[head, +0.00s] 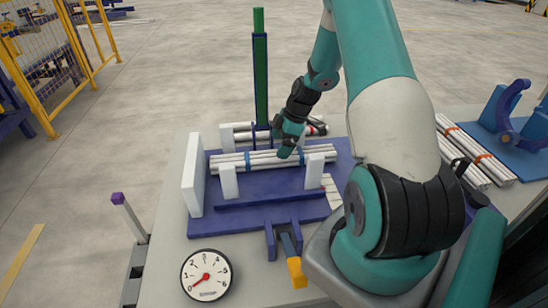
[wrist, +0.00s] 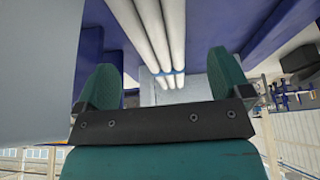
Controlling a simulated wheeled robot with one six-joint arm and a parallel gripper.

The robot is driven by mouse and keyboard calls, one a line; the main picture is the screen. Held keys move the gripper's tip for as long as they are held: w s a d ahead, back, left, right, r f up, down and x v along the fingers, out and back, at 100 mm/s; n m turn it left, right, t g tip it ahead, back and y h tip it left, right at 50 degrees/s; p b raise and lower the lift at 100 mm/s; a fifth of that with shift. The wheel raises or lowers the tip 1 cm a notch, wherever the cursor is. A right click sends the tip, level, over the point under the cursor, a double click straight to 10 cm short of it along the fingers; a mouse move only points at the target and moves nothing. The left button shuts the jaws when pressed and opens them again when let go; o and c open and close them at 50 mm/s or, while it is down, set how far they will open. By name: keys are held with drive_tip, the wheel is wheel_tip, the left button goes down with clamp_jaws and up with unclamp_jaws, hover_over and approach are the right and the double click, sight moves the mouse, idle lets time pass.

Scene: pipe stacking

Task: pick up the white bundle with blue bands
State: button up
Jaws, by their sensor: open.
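The white bundle with blue bands (head: 262,161) lies lengthwise across the purple fixture (head: 258,187), between white upright posts. My gripper (head: 286,152) is at the bundle, right of its middle, pointing down. In the wrist view, the open green fingers (wrist: 166,66) stand on either side of the white pipes (wrist: 156,32), with a gap visible on both sides. A blue band (wrist: 168,73) shows between the fingers. I cannot tell whether the fingers touch the bundle.
A white end plate (head: 193,176) stands at the fixture's left, and a green post (head: 260,82) rises behind. Another bundle with orange bands (head: 470,152) lies at the right. A dial gauge (head: 206,275) and a yellow-handled clamp (head: 296,272) are in front. Bare table lies at front left.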

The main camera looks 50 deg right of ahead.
sight(274, 154)
drive_tip(key=p+x, duration=0.2)
drive_tip(key=x, duration=0.3)
drive_tip(key=shift+f, duration=0.1)
drive_tip(key=shift+c, duration=0.3)
drive_tip(key=c, duration=1.2)
